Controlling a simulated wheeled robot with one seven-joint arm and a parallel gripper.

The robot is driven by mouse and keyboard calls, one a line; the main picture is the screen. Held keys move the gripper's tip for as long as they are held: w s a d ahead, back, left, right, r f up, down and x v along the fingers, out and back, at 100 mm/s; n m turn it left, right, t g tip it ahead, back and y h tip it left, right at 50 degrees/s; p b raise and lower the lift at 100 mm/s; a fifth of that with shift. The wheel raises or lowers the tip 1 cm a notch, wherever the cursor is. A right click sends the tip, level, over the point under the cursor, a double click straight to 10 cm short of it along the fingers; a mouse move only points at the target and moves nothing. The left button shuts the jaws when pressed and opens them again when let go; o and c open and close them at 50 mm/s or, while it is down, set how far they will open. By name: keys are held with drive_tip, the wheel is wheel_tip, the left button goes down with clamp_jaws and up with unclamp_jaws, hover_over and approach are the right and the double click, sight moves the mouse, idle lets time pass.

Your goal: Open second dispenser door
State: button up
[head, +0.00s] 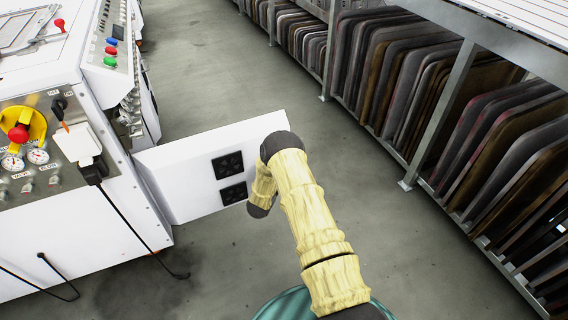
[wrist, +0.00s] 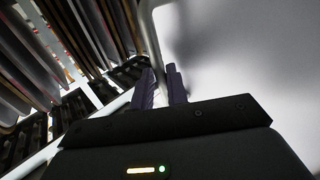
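A white door panel (head: 185,165) with two black vent-like squares stands swung out from the white machine at left in the head view. My arm reaches to its right end and covers part of it; my gripper is hidden there. In the wrist view, my gripper (wrist: 160,82) has two dark purple fingers with a narrow gap between them. I cannot tell whether the fingers press on that edge.
The white machine (head: 50,215) has a gauge panel, a yellow-and-red knob and hanging black cables on its near side. A metal rack (head: 445,110) holding many upright boards runs along the right. Bare grey floor (head: 215,75) lies between machine and rack.

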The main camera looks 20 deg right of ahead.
drive_tip(key=p+v, duration=0.5)
drive_tip(key=v, duration=1.2)
drive_tip(key=shift+a+p, duration=0.2)
drive_tip(key=shift+p, duration=0.1)
drive_tip(key=w+a+r+n+g+y+p, duration=0.1)
drive_tip(key=w+r+y, duration=0.3)
drive_tip(key=r, duration=0.2)
drive_tip(key=w+a+r+n+y, duration=0.2)
drive_tip(key=w+r+y, duration=0.2)
drive_tip(key=r, duration=0.3)
drive_tip(key=s+r+n+g+y+p, duration=0.1)
drive_tip(key=s+r+n+g+y, duration=0.35)
drive_tip(key=s+r, duration=0.85)
drive_tip(key=s+d+r+n+g, duration=0.1)
drive_tip(key=s+d+r+g, duration=0.15)
drive_tip(key=s, duration=0.55)
drive_tip(key=s+d+r+g, duration=0.2)
drive_tip(key=s+g, duration=0.1)
drive_tip(key=s, duration=0.5)
wheel_tip(320, 180, up, 38)
drive_tip(key=p, duration=3.8)
drive_tip(key=shift+w+p, duration=0.25)
drive_tip(key=shift+p, duration=0.1)
